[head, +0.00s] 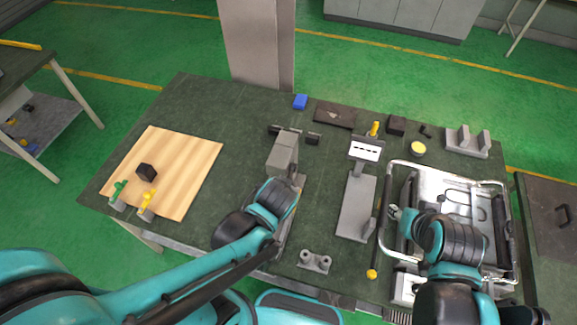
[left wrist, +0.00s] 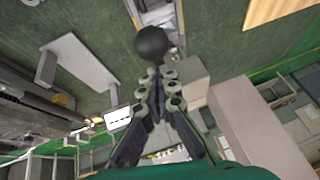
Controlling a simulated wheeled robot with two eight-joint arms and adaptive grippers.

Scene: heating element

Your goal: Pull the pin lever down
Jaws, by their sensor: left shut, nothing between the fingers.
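A black ball knob (left wrist: 152,44), which looks like the end of the pin lever, shows in the left wrist view just beyond my left fingertips. My left gripper (left wrist: 160,78) is shut and empty, with its fingertips close to the knob; I cannot tell whether they touch. In the head view, the grey block fixture (head: 284,153) stands just beyond my left wrist. That wrist hides my left fingers and most of the lever there. My right gripper (head: 396,213) is at the left side of the metal tray's handle frame; its fingers are too small to judge.
A grey stand with a white panel (head: 366,150) is right of the fixture. The metal tray (head: 440,182) with its handle frame lies further right. A wooden board (head: 190,175) with small parts is at the left. A grey two-hole part (head: 314,261) lies near the front edge.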

